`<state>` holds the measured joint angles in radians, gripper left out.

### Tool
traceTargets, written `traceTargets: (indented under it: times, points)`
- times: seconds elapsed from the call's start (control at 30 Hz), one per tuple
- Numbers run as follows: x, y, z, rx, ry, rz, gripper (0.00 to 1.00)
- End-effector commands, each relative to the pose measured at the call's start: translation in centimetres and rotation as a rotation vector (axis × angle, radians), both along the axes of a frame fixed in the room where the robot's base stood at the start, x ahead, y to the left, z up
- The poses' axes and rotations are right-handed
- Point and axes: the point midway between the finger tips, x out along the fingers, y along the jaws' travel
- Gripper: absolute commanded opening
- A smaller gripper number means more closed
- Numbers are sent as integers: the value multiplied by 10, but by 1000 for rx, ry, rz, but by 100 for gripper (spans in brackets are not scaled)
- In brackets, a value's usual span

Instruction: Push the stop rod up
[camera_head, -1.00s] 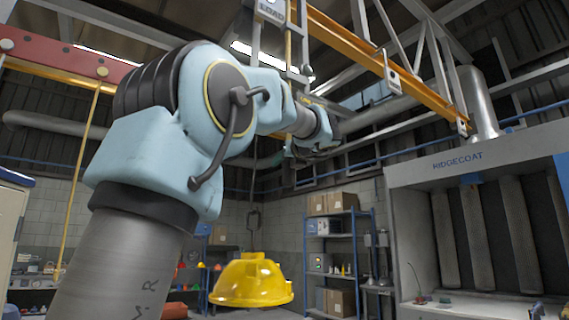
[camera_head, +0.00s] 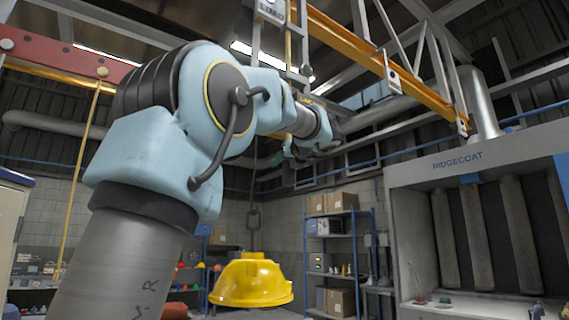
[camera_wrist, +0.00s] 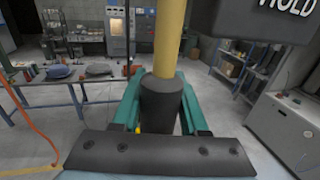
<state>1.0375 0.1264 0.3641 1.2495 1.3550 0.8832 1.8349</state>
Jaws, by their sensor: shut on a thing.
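My gripper (camera_wrist: 160,108) has teal fingers on both sides of a black grip sleeve (camera_wrist: 161,100) in the wrist view. They are shut on the sleeve at the lower end of the yellow stop rod (camera_wrist: 171,38). The rod rises upright out of the top of the wrist view, and its upper end is hidden there. In the head view my gripper (camera_head: 304,150) is small and partly hidden behind my wrist, high up under the rails. A thin yellow upright (camera_head: 289,45) shows above it, but I cannot tell if it is the same rod.
A dark box marked HOLD (camera_wrist: 262,22) is right of the rod. A yellow hood (camera_head: 251,282) hangs below my arm. The orange rail (camera_head: 370,58) runs overhead. A grey RIDGECOAT booth (camera_head: 455,165) stands right. A table with hoods (camera_wrist: 75,78) is in the wrist view.

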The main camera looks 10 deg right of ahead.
Motion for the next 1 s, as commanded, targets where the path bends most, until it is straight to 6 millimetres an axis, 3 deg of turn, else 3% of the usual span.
traceTargets:
  times: [0.17,0.43,0.77,0.8,1.0]
  points:
    - [0,0,5,-1,0,0,0]
    - [0,0,35,-1,-2,0,0]
    - [0,0,34,0,-3,0,0]
    - [0,0,34,0,-3,0,48]
    - [0,0,33,-1,-1,0,70]
